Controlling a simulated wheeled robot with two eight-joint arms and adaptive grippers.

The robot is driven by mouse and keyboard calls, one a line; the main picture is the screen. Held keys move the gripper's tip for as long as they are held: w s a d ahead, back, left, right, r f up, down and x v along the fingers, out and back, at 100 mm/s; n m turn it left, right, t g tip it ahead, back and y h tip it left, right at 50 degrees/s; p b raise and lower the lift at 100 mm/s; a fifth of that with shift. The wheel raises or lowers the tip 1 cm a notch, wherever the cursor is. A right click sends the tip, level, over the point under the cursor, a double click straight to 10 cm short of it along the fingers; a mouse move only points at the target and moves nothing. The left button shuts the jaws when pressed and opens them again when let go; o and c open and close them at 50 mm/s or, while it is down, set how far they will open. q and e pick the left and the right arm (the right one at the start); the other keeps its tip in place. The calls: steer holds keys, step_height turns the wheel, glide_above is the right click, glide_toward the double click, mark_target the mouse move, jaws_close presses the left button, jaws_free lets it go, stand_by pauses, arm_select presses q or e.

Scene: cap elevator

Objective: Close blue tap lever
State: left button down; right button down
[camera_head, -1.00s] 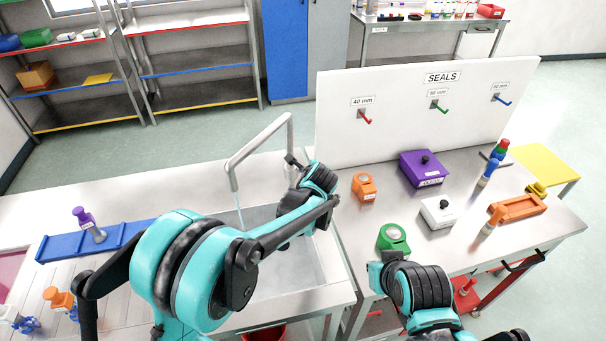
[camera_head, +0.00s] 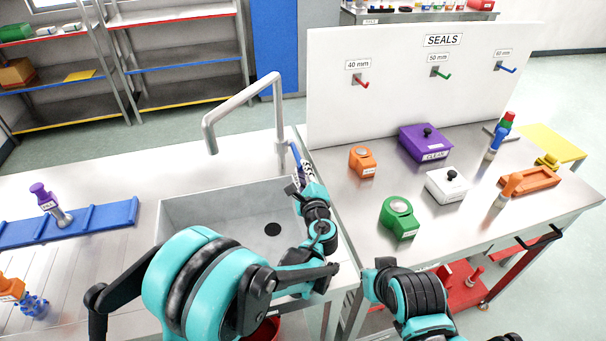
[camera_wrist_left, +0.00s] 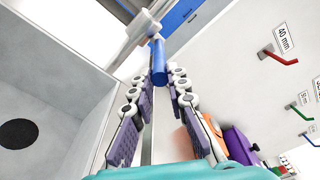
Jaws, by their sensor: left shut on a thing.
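The metal tap (camera_head: 278,115) stands at the back right of the sink, with its spout bent out to the left over the basin. Its blue tap lever (camera_head: 296,153) points down toward my left gripper (camera_head: 300,174). In the left wrist view, the blue lever (camera_wrist_left: 158,62) sits between the fingertips of my left gripper (camera_wrist_left: 160,80), which is shut on it. No water shows under the spout. Part of my right arm shows at the lower right, but its gripper is not visible.
The sink basin (camera_head: 190,215) has a dark drain (camera_head: 272,229). To the right, a steel table (camera_head: 350,212) holds an orange block (camera_head: 362,161), a green block (camera_head: 398,218) and a purple box (camera_head: 425,143). The white SEALS panel (camera_head: 400,100) stands close behind, right of the tap.

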arm_select(q)
steer(key=c, duration=1.5)
jaws_free()
steer(key=shift+r, duration=0.1)
steer(key=s, duration=0.8)
steer(key=s+d, duration=0.1)
steer(key=s, duration=0.3)
steer(key=shift+d+r, duration=0.1)
steer(key=shift+r, duration=0.3)
steer(key=shift+w, duration=0.1)
